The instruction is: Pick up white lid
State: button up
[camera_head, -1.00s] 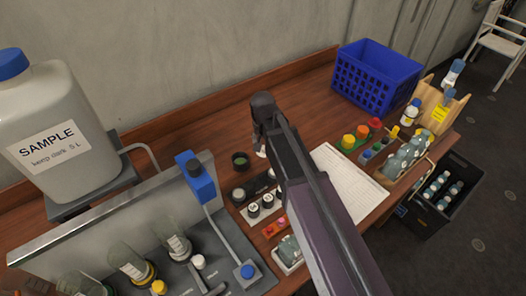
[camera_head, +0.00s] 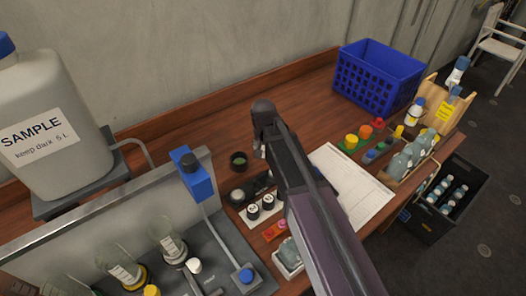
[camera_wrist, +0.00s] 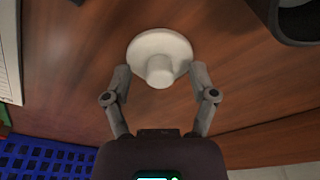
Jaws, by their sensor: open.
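In the wrist view, the white lid (camera_wrist: 158,50), a round disc with a raised knob towards me, lies on the brown wooden bench. My gripper (camera_wrist: 159,70) is open, with one finger on either side of the lid's near part and nothing held. The fingertips look close to the lid's edges, but I cannot tell whether they touch. In the head view, my gripper (camera_head: 261,150) is low over the bench beside a small dark pot, and my arm largely hides the lid there.
A small dark pot (camera_head: 239,161) stands just left of my gripper. A white sheet (camera_head: 350,185) lies right of my arm. A blue crate (camera_head: 376,80) stands at the back right. A large sample bottle (camera_head: 48,130) is at the left. Bench behind my gripper is clear.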

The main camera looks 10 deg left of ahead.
jog(key=c, duration=0.9)
jog(key=shift+r, duration=0.15)
notch_tip(320, 180, up, 10)
jog(key=p, duration=1)
dwell(0.7)
notch_tip(320, 180, up, 12)
jog(key=p, duration=1.2)
jog(key=shift+f, duration=0.2)
jog(key=shift+s+f, duration=0.1)
